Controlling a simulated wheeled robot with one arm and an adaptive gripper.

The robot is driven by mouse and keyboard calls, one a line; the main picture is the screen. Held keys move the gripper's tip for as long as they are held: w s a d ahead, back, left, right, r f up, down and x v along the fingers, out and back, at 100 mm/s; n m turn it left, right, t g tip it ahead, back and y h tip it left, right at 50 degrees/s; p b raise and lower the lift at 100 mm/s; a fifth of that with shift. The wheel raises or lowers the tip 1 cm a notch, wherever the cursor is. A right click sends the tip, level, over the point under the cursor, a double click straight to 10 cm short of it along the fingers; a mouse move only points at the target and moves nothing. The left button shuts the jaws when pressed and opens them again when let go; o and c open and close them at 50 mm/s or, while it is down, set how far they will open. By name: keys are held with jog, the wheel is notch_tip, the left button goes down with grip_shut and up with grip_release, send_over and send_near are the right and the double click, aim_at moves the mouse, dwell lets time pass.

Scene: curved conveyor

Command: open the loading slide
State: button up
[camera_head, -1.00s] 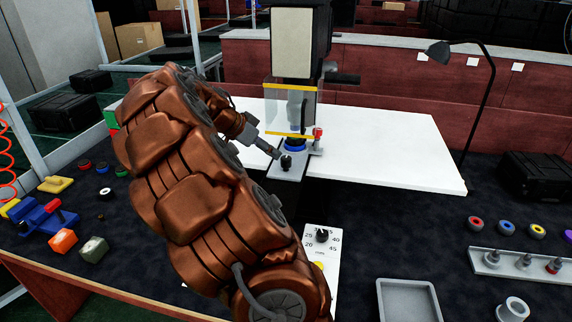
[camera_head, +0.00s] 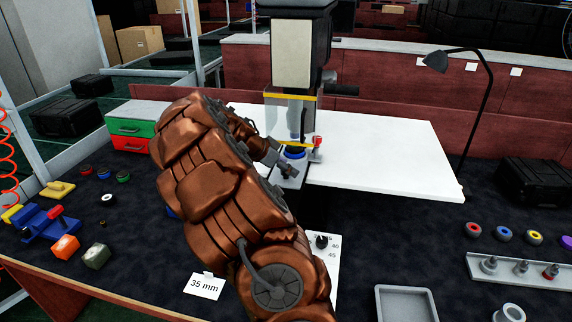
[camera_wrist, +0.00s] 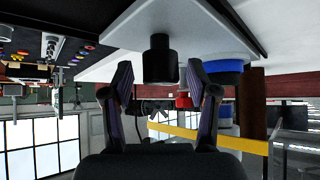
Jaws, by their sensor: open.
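The loading slide is a grey plate (camera_head: 287,184) with a black knob at the base of the press (camera_head: 297,48). In the wrist view, which is upside down, the plate (camera_wrist: 205,40) shows with its black knob (camera_wrist: 160,60). My gripper (camera_wrist: 158,78) is open, with one finger on each side of the knob in the picture. I see no clear contact. In the head view my gripper (camera_head: 288,170) is over the front of the slide and hides the knob. A blue ring (camera_head: 294,153) sits behind it, under the clear guard.
A red-topped part (camera_head: 317,142) stands right of the slide. The white table (camera_head: 390,150) is bare. A lamp (camera_head: 437,61), a grey tray (camera_head: 407,302) and a rack with pegs (camera_head: 520,268) are at the right. A "35 mm" card (camera_head: 204,286) lies in front.

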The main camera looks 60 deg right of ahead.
grip_shut()
dwell(0.5)
